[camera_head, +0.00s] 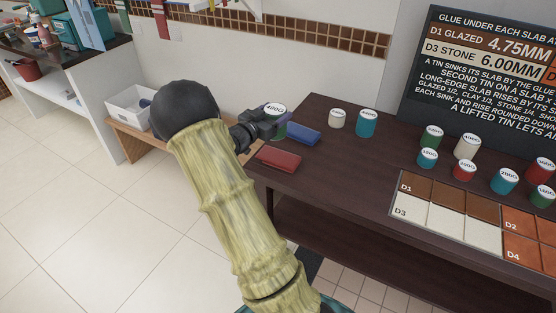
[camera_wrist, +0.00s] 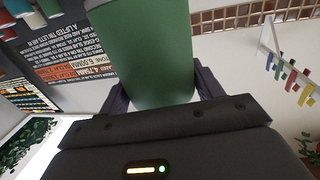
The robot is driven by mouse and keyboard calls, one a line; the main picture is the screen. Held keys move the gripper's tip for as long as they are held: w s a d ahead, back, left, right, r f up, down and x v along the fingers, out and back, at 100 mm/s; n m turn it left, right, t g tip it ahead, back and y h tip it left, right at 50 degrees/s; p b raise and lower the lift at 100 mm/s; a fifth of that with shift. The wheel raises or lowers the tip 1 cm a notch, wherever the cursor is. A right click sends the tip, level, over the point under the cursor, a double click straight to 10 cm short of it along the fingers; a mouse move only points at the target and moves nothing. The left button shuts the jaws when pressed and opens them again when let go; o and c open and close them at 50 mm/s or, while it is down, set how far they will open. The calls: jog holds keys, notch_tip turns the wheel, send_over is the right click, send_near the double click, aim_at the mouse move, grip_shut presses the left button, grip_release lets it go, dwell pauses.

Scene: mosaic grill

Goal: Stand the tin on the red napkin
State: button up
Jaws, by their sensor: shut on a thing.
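My gripper (camera_head: 264,122) is shut on a green tin (camera_head: 281,118) with a white lid that seems to read 480G. The wrist view shows the green tin (camera_wrist: 148,55) large between the two dark fingers. In the head view the tin is at the table's left end, just behind the blue napkin (camera_head: 297,134). I cannot tell whether its base is clear of the table. The red napkin (camera_head: 278,159) lies flat and empty near the table's front left edge, nearer to me than the tin and the blue napkin.
A white tin (camera_head: 337,119) and a teal tin (camera_head: 367,123) stand right of the napkins. Several more tins stand farther right, around the slab tray (camera_head: 426,215). A lettered board (camera_head: 482,75) stands at the back. A white bin (camera_head: 130,106) is on the low bench at left.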

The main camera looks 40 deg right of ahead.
aim_at(278, 136)
jog(key=shift+s+d+r+g, duration=0.2)
jog(key=shift+d+r+g, duration=0.15)
jog(key=shift+d, duration=0.2)
jog(key=shift+f, duration=3.1)
jog(key=shift+w+f, duration=0.15)
jog(key=shift+f, duration=1.8)
jog(key=shift+s+r, duration=0.1)
jog(key=shift+s, duration=0.1)
jog(key=shift+b, duration=0.3)
